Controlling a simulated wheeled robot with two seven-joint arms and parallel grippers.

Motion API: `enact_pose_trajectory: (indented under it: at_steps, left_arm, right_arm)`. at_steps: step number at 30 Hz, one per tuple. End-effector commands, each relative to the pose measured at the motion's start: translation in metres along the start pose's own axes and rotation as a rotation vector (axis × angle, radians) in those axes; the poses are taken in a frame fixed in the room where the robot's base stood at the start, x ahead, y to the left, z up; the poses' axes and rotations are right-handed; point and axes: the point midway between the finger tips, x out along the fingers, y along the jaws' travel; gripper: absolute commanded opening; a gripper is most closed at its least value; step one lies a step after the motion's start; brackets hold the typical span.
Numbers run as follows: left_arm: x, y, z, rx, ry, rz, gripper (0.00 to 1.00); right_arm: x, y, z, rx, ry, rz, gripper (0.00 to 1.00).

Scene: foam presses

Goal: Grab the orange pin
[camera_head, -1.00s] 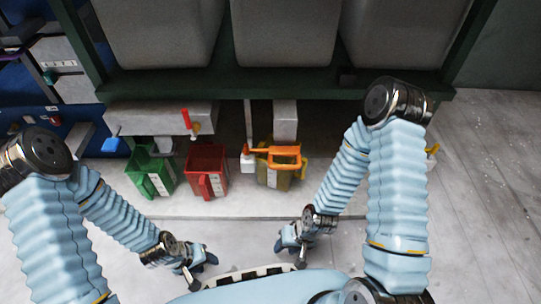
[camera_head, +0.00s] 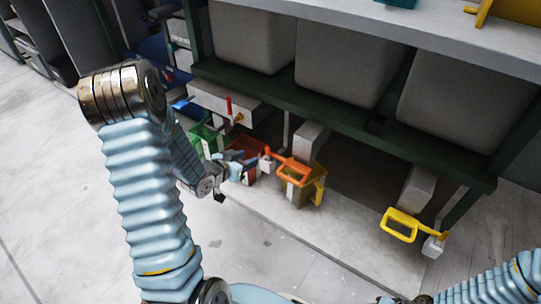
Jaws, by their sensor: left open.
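The orange pin (camera_head: 291,167) has a looped handle and shows in the head view just right of the middle. It lies across the top of a yellow bin (camera_head: 312,193), with its left end at a small white block (camera_head: 266,163). My left gripper (camera_head: 236,167) is open, in front of the red bin (camera_head: 252,152) and a short way left of the orange pin. It appears empty and apart from the pin. It hides part of the red bin. Part of my right arm shows at the bottom right corner; its gripper is out of view.
A green bin (camera_head: 204,136) stands left of the red bin. A red handle (camera_head: 229,107) stands upright above them. A yellow looped handle (camera_head: 401,224) sticks out at the right. A dark green shelf beam (camera_head: 340,122) with large grey containers overhangs the bins. The floor in front is clear.

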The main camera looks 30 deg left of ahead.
Motion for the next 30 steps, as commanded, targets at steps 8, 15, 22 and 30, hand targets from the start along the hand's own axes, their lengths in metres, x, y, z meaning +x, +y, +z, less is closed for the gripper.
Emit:
enact_pose_trajectory:
  at_steps: [8,15,22,30]
  left_arm:
    - [0.059,0.002,0.003,0.001,-0.003,0.005,0.46]
    - [0.081,0.002,0.002,-0.001,-0.004,0.004,0.46]
    - [0.117,-0.001,-0.001,0.000,-0.004,0.005,0.46]
    - [0.125,-0.001,-0.002,-0.001,-0.003,0.003,0.46]
  right_arm:
    - [0.007,0.002,0.001,-0.001,-0.002,-0.002,0.40]
    - [0.008,0.002,0.001,-0.001,-0.003,-0.002,0.40]
    - [0.011,0.003,0.001,-0.001,-0.004,-0.003,0.40]
    - [0.012,0.003,0.001,-0.001,-0.004,-0.003,0.40]
